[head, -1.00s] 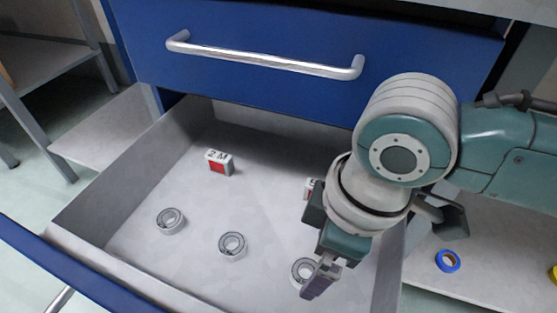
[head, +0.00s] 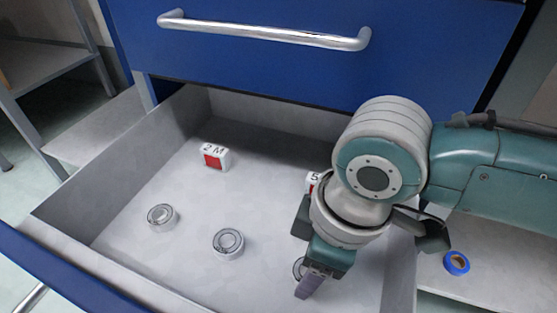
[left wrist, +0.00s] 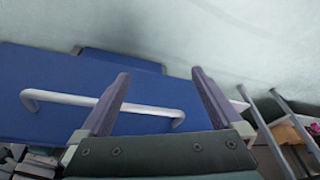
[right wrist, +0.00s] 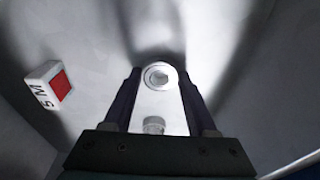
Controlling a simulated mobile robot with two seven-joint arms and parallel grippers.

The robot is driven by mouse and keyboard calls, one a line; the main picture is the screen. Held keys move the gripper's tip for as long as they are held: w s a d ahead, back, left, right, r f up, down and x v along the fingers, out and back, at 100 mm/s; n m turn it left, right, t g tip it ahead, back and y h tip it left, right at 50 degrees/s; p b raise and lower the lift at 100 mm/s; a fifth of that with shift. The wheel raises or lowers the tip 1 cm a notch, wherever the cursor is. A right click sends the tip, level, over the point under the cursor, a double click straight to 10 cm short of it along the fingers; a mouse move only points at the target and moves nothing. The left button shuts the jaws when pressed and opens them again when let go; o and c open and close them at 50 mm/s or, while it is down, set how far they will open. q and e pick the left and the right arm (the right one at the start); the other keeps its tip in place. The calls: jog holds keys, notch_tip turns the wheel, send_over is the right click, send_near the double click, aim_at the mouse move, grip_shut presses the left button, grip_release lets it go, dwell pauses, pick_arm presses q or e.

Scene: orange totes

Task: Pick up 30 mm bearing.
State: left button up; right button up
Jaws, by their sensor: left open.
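Three ring-shaped bearings lie on the floor of the open grey drawer (head: 165,222). One bearing (head: 161,217) is at the left and another bearing (head: 228,243) is in the middle. The third bearing (head: 298,268) is mostly hidden behind my right gripper (head: 312,284). In the right wrist view a bearing (right wrist: 158,76) shows between the tips of my open right fingers (right wrist: 158,84); contact cannot be told. No size marking is readable on the bearings. My left gripper (left wrist: 158,92) is open and empty, with the blue drawer front beyond it.
A red and white box (head: 213,157) stands at the drawer's back left. A second box marked 5 (head: 313,181) is partly behind my right arm and also shows in the right wrist view (right wrist: 49,85). A blue closed drawer with a handle (head: 262,37) is above. A blue tape roll (head: 456,263) lies outside right.

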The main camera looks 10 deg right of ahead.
grip_shut()
dwell(0.3)
